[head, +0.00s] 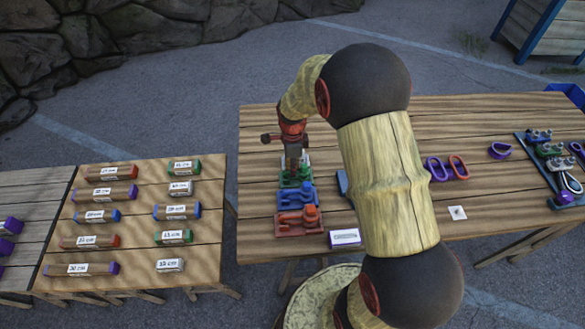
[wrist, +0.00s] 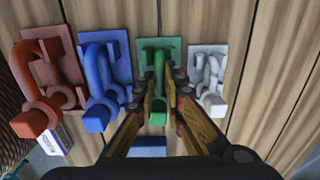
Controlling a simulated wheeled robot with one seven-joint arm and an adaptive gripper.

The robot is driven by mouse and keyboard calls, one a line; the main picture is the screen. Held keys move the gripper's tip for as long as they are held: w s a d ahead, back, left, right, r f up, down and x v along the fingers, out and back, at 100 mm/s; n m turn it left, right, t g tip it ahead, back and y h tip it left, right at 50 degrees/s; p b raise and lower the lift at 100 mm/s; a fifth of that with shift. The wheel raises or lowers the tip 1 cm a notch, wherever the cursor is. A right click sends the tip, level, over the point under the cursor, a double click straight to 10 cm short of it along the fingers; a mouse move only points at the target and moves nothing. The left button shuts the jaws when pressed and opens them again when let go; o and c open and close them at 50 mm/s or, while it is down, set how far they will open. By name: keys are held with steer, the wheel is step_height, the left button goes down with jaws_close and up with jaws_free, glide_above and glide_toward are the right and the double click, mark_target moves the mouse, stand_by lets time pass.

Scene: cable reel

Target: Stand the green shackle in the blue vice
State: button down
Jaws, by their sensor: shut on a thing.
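The blue vice (head: 295,196) stands in a row of vices on the larger table; the wrist view shows it (wrist: 107,82) left of the green vice (wrist: 173,50). My gripper (head: 294,168) points down over the green vice, one place beyond the blue one in the head view. In the wrist view my gripper (wrist: 161,82) is shut with green between and around its fingers. I take it to hold the green shackle, whose outline I cannot separate from the green vice. Whether the shackle touches that vice is unclear.
A red vice (head: 298,222) and a white vice (wrist: 207,75) flank the row closely. Purple (head: 437,169) and orange (head: 458,166) shackles lie right of my arm. Bare planks lie behind the vices.

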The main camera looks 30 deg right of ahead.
steer(key=shift+r, duration=0.1)
stand_by(0.3)
steer(key=shift+r+p, duration=1.75)
steer(key=shift+r, duration=0.7)
